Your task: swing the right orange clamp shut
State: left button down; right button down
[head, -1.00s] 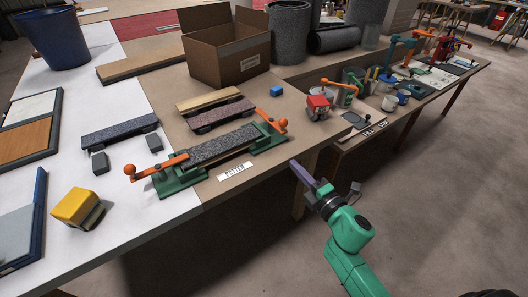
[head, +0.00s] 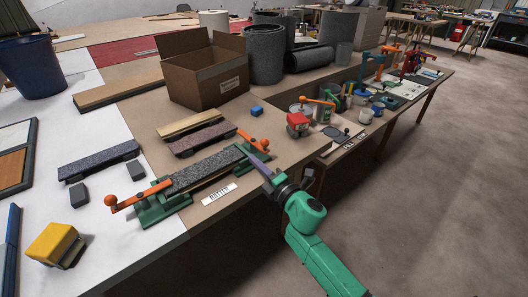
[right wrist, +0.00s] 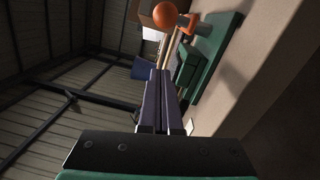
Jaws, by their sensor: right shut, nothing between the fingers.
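The green fixture (head: 150,214) stands on the bench with a dark speckled board (head: 208,168) lying along it. The right orange clamp (head: 252,139) is at its right end; its lever points toward the back, off the board. The wrist view shows its orange ball knob (right wrist: 165,16) and the green base (right wrist: 217,60). The left orange clamp (head: 140,195) points outward to the left. My right gripper (head: 253,160) is shut and empty, its purple fingers (right wrist: 161,82) at the fixture's right end, in front of the clamp. I cannot tell whether they touch it. My left gripper is out of view.
A white label (head: 219,194) lies in front of the fixture. A red-topped item (head: 298,122) stands to the right. Floor is open beyond the bench edge.

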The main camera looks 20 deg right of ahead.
aim_at(264, 153)
jog(key=w+d, duration=0.2)
jog(key=d, duration=0.1)
jog(key=shift+w+d+r+p, duration=0.15)
jog(key=shift+w+r+p, duration=0.1)
jog(key=shift+r+p, duration=0.15)
